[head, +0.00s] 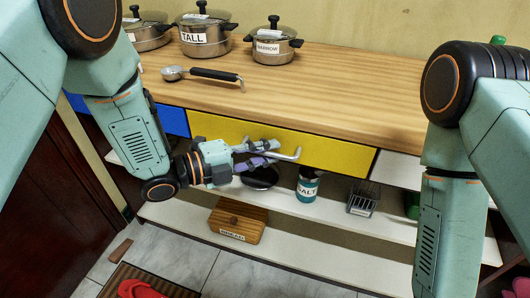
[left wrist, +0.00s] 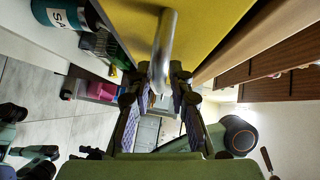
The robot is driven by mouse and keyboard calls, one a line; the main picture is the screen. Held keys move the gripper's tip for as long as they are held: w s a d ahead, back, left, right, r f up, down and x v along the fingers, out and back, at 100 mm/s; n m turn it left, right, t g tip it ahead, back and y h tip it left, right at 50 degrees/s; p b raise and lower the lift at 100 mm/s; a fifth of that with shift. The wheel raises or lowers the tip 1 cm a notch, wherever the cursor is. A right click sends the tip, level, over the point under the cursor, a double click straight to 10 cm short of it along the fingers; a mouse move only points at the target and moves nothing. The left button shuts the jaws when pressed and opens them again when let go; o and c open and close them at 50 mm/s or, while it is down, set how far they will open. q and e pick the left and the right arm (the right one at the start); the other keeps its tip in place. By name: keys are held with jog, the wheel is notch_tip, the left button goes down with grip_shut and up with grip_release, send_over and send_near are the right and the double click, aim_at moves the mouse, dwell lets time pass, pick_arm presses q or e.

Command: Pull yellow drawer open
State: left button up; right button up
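The yellow drawer (head: 325,153) is in the middle of the cabinet front, just below the wooden top, and looks flush with the front. Its grey bar handle (head: 288,156) sticks out from its face. My left gripper (head: 272,153) is at the handle, with its two fingers apart, one above the other. In the left wrist view the handle (left wrist: 164,50) reaches between the fingertips (left wrist: 160,78), with the yellow face (left wrist: 208,25) behind it. Contact is hard to tell. My right arm hangs at the right; its gripper is out of view.
A blue drawer (head: 172,119) is to the left. The shelf below holds a dark pan (head: 260,178), a salt jar (head: 307,187) and a rack (head: 363,199). A wooden box (head: 238,220) sits lower.

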pick_arm(q)
grip_shut()
dwell(0.3)
dwell(0.4)
